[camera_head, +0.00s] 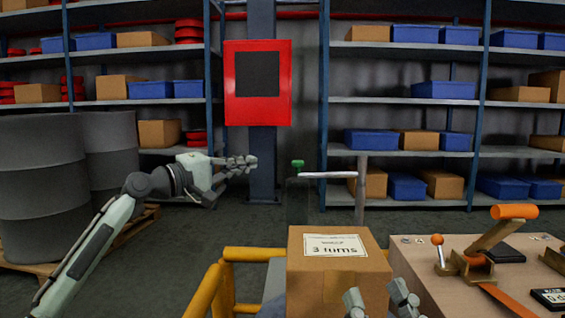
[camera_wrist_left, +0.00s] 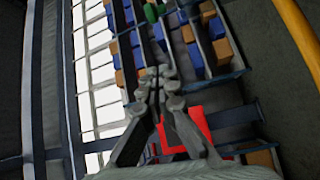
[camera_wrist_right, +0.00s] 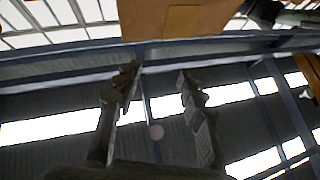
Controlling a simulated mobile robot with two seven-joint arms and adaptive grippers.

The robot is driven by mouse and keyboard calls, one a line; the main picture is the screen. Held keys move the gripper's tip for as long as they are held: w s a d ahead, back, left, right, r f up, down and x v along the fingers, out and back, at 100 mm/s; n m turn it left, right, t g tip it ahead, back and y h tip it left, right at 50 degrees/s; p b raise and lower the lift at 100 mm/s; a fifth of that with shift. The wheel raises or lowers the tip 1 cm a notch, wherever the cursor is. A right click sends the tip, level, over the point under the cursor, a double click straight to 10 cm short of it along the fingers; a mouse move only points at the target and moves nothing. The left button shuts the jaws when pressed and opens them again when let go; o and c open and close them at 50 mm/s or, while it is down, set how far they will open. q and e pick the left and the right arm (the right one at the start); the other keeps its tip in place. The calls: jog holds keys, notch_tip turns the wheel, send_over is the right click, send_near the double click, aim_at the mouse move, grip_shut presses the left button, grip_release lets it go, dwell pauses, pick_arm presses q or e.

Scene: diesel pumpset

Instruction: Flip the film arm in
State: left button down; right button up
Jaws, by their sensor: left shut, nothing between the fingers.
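The film arm (camera_head: 328,175) looks like a pale horizontal bar running left from a grey post (camera_head: 361,190), behind the cardboard box. A green knob (camera_head: 298,163) stands at its left end, above a dark, see-through upright shape. A green piece also shows at the top of the left wrist view (camera_wrist_left: 152,11). My left gripper (camera_head: 243,165) is shut and empty, left of the knob and apart from it in the picture. Its closed fingers show in the left wrist view (camera_wrist_left: 160,80). My right gripper (camera_head: 376,298) is open at the box's front right; its fingers stand apart in the right wrist view (camera_wrist_right: 158,80).
The cardboard box (camera_head: 300,285) has a "3 turns" label. Yellow rails (camera_head: 205,292) stand left of it. A bench (camera_head: 425,262) with an orange-handled lever (camera_head: 514,212) is at right. Grey drums (camera_head: 40,190) stand at left; shelves and a red-framed panel (camera_head: 258,116) are behind.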

pick_arm(q)
jog(key=shift+w, duration=0.1)
jog(key=f+x, duration=0.1)
jog(key=x, duration=0.9)
jog(key=s, duration=0.1)
jog(key=s+d, duration=0.1)
jog(key=s+b, duration=0.1)
jog(key=shift+s+d+r, duration=0.1)
jog(key=shift+s+d, duration=0.2)
pick_arm(e)
jog(key=shift+s+d+r+t, duration=0.35)
jog(key=shift+s+r+t, duration=0.15)
jog(key=shift+r+t, duration=0.2)
jog(key=shift+r, duration=0.1)
